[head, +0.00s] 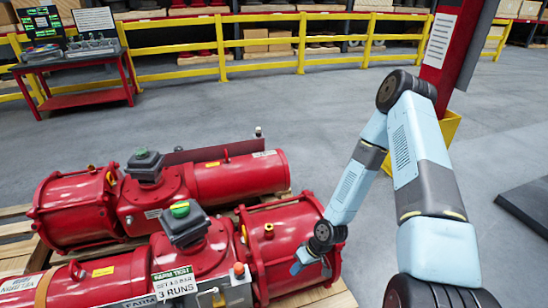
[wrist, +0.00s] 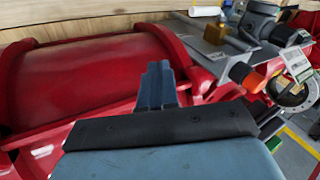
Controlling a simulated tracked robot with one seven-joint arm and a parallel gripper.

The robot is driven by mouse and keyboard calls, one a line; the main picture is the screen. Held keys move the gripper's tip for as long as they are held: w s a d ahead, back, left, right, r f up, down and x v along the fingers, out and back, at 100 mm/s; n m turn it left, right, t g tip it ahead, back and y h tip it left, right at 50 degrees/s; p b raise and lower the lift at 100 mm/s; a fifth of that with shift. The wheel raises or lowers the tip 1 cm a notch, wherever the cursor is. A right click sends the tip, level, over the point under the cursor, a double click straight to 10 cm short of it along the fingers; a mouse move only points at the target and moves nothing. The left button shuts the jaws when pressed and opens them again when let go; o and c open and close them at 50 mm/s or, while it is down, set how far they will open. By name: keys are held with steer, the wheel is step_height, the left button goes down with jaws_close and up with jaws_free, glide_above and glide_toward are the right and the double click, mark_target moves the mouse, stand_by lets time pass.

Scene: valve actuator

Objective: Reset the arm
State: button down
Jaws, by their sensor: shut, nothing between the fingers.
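My arm (head: 420,160) reaches in from the right of the head view, bent high at the elbow, with its forearm sloping down to the left. My gripper (head: 298,266) is at the near red valve actuator (head: 290,235), in front of its right-hand cylinder. In the wrist view the fingers of my gripper (wrist: 157,82) are together and hold nothing. Behind them lies a red cylinder (wrist: 95,70). I cannot tell whether the fingertips touch the actuator.
A second red actuator (head: 235,175) lies behind on wooden pallets (head: 15,232). A red post (head: 440,55) with a yellow base stands right of my elbow. A yellow railing (head: 300,45) and a red cart (head: 85,98) are at the back. Grey floor between is clear.

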steer(key=w+d+r+t+h, duration=0.1)
steer(key=w+d+r, duration=0.2)
steer(key=r, duration=0.2)
steer(key=w+d+r+h, duration=0.2)
steer(key=w+d+r, duration=0.1)
steer(key=r, duration=0.3)
steer(key=w+d+r+t+h, duration=0.1)
steer(key=w+d+r, duration=0.15)
steer(key=r, duration=0.25)
steer(key=d+r+m+t+h, duration=0.1)
steer(key=d+r, duration=0.2)
steer(key=r, duration=0.5)
steer(key=d+r+m+h, duration=0.1)
steer(key=d+r, duration=0.1)
steer(key=r, duration=0.7)
steer(key=s+d+r+m+t, duration=0.1)
steer(key=s+r, duration=0.3)
steer(key=r, duration=0.4)
steer(key=s+d+r+m+t, duration=0.1)
steer(key=s+r, duration=0.2)
steer(key=r, duration=0.5)
steer(key=s+r+m+t, duration=0.1)
steer(key=s+r+m, duration=0.1)
steer(key=s+r, duration=0.9)
steer(key=s, duration=0.3)
steer(key=shift+t, duration=0.3)
